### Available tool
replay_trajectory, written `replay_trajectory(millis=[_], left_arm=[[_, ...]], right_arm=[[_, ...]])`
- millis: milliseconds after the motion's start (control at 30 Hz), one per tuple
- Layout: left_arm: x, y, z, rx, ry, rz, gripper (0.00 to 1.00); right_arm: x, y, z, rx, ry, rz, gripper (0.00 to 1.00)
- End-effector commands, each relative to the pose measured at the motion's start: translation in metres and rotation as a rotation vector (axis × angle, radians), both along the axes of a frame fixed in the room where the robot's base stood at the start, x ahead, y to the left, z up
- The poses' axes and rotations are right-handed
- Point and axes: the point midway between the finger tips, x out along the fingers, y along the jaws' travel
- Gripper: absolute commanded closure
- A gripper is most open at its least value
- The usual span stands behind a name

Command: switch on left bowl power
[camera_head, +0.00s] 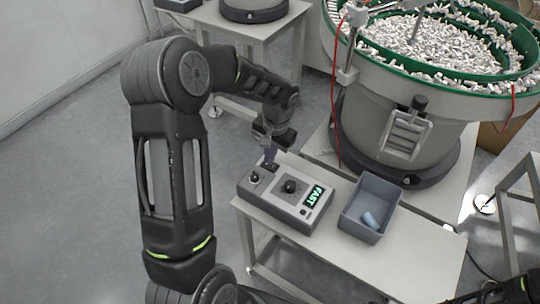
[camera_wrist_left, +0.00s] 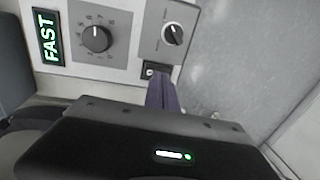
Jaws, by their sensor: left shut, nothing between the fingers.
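The grey control box (camera_head: 287,212) stands on the light table below the bowl feeder (camera_head: 385,125). It carries a lit green FAST display (camera_head: 314,196), a large black knob (camera_head: 290,186) and a smaller knob (camera_head: 254,178). In the left wrist view, the display (camera_wrist_left: 47,36), the large knob (camera_wrist_left: 96,38) and the smaller knob (camera_wrist_left: 172,34) show clearly. A black power switch (camera_wrist_left: 150,70) sits at the panel edge. My left gripper (camera_head: 269,158) is shut and empty, its fingertips (camera_wrist_left: 161,78) at the switch, partly hiding it. I cannot tell whether they touch.
A blue-grey bin (camera_head: 359,228) with a small cylindrical part (camera_head: 371,220) stands right of the box. The bowl above holds many small parts (camera_head: 430,45). A red cable (camera_head: 335,100) hangs by the feeder. The table's front right is clear.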

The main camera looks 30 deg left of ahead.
Motion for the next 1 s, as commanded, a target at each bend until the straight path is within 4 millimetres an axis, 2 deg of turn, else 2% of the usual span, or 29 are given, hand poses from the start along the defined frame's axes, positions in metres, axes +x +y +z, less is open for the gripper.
replay_trajectory(millis=[33,167,233,400,600,733,1000], left_arm=[[0.001,0.000,0.012,0.000,-0.001,0.000,1.00],[0.003,0.001,0.036,0.000,-0.002,0.000,1.00],[0.004,0.003,0.044,0.002,-0.005,0.001,1.00],[0.004,0.008,0.081,0.001,-0.006,0.000,1.00],[0.003,0.011,0.115,0.000,-0.003,0.000,1.00],[0.003,0.013,0.126,-0.001,-0.002,0.000,1.00],[0.002,0.013,0.128,-0.001,0.000,-0.001,1.00]], right_arm=[[0.000,0.000,0.009,0.000,0.000,0.000,0.55],[0.000,0.000,0.027,0.000,0.001,0.000,0.55],[0.000,0.000,0.019,0.001,0.000,0.000,0.55],[0.000,0.000,0.017,0.000,0.001,-0.001,0.55],[0.000,0.000,0.017,0.000,0.001,-0.001,0.55],[0.000,0.000,0.016,0.000,0.001,0.000,0.55],[0.000,0.000,0.017,0.000,0.001,0.000,0.55]])
